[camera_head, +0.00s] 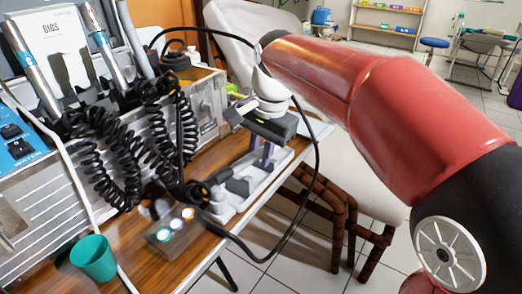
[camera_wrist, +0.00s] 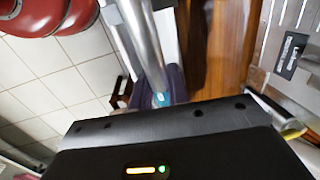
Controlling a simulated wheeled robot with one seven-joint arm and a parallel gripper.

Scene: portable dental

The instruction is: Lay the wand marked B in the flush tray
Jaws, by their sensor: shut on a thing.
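My gripper (camera_head: 264,157) is low over the wooden table, with its purple fingers pointing down at a pale grey tray (camera_head: 232,205) near the table's right edge. In the wrist view my gripper (camera_wrist: 166,92) is shut on a silver wand (camera_wrist: 143,42) with a small blue spot, which runs up the picture. The dark gripper body hides the wand's near end. I cannot read a letter on it. Whether the wand touches the tray is not clear.
Other wands (camera_head: 105,45) stand in the dental unit (camera_head: 208,105) at left, with coiled black cords (camera_head: 100,165). A teal cup (camera_head: 94,258) and a box with lit buttons (camera_head: 172,236) stand in front. A loose black cable (camera_head: 316,140) loops around my gripper. A chair (camera_head: 375,195) stands right.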

